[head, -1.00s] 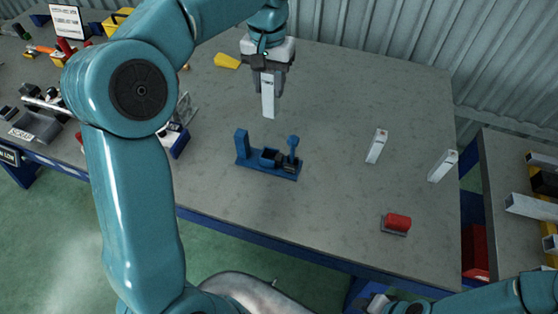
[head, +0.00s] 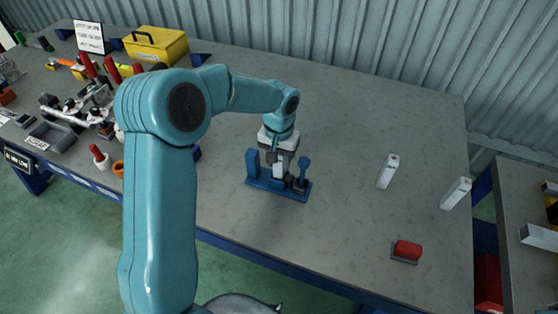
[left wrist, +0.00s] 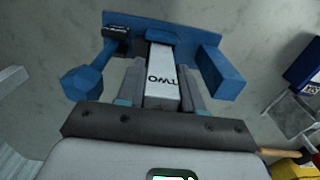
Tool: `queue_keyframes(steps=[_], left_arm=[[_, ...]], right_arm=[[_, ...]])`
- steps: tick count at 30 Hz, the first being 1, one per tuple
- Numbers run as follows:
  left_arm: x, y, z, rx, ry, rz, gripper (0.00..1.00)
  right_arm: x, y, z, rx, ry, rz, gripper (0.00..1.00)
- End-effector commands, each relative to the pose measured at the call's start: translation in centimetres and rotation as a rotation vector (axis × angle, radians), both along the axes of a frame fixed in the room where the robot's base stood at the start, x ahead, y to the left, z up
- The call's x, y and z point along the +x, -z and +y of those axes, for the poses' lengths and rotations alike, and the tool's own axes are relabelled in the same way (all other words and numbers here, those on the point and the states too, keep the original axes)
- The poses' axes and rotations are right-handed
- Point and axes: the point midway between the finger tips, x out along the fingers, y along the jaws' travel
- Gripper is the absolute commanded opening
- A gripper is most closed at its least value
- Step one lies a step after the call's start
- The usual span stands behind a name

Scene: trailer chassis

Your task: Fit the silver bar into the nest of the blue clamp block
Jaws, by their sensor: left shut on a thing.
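The blue clamp block (head: 268,189) stands on the grey bench, with an upright jaw at its left and a round-topped lever at its right. It also shows in the left wrist view (left wrist: 222,72). My left gripper (head: 281,160) points down over the block and is shut on the silver bar (head: 278,171). The bar is upright, between the jaw and the lever. In the left wrist view the bar (left wrist: 162,82) reads "TWO" and sits between both fingers. Its lower end is hard to see, so I cannot tell if it touches the nest floor. My right gripper is out of view.
Two more silver bars, one nearer (head: 388,172) and one farther right (head: 455,194), stand upright on the bench. A red block on a grey base (head: 406,251) lies near the front edge. A yellow toolbox (head: 156,46) and tools crowd the left. The bench behind the block is clear.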

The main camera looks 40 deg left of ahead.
Motion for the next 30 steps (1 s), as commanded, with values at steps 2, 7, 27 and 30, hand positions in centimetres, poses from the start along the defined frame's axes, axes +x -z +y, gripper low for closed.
queue_keyframes(steps=[2, 7, 27, 30], left_arm=[[0.0, 0.9, 0.0, -0.001, 0.001, 0.002, 0.02], [0.0, 1.1, 0.0, -0.001, 0.000, -0.001, 0.02], [0.0, 1.0, 0.0, -0.001, 0.000, -0.001, 0.62], [0.1, 0.0, 0.0, 0.000, -0.001, -0.006, 0.62]], right_arm=[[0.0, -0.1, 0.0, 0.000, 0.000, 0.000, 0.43], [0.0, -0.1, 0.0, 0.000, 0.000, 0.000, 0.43], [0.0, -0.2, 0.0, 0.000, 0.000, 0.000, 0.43], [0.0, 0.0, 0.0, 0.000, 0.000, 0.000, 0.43]])
